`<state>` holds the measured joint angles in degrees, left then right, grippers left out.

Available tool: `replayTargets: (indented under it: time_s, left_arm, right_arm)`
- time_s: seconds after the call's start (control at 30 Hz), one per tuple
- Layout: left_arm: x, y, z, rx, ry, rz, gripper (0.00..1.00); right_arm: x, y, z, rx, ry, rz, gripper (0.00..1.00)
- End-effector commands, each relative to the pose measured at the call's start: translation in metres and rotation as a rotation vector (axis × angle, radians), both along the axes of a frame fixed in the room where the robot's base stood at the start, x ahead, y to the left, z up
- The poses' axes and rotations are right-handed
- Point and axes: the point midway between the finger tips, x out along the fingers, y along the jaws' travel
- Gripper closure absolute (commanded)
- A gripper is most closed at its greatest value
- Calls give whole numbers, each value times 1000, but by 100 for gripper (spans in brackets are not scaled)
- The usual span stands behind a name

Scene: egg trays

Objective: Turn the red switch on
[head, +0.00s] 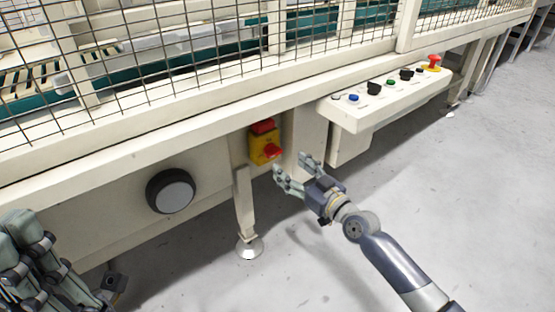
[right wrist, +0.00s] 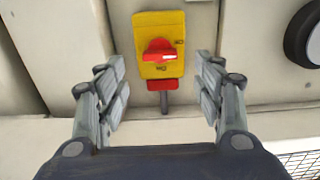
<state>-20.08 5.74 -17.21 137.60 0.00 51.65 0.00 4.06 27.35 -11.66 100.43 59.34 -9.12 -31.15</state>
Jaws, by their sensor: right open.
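The red switch (head: 271,150) is a red knob on a yellow plate (head: 258,147) on the machine's cream side, below the mesh guard. My right gripper (head: 292,169) is open and empty, just right of and below the switch in the head view. In the right wrist view its two fingers (right wrist: 162,92) stand apart on either side of the switch, without touching it. My left gripper (head: 28,258) shows at the lower left, away from the switch.
A sloped control panel (head: 390,95) with several buttons and a red emergency stop (head: 433,62) juts out to the right. A round black-rimmed knob (head: 171,191) is left of the switch. A machine leg (head: 245,205) stands below it. The grey floor at right is clear.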

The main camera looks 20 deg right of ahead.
Motion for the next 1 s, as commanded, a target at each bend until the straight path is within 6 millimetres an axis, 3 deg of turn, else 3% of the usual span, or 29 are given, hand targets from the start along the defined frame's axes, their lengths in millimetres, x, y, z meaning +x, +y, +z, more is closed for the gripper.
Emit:
replayTargets:
  time_s: [0.1,0.33,0.77,0.97,1.0]
  left_arm:
    - [1,0,-6,1,-3,1,100]
    - [4,-1,-3,5,-29,2,100]
    - [4,-2,1,7,-42,2,100]
    - [4,-2,1,6,-42,2,100]
    - [4,-2,1,6,-42,2,100]
  right_arm:
    - [23,9,-1,4,-2,0,38]
    - [54,20,-2,2,1,-1,38]
    - [65,24,-1,-1,2,0,38]
    - [65,24,-1,-1,2,0,79]
    - [65,24,-1,-1,2,0,82]
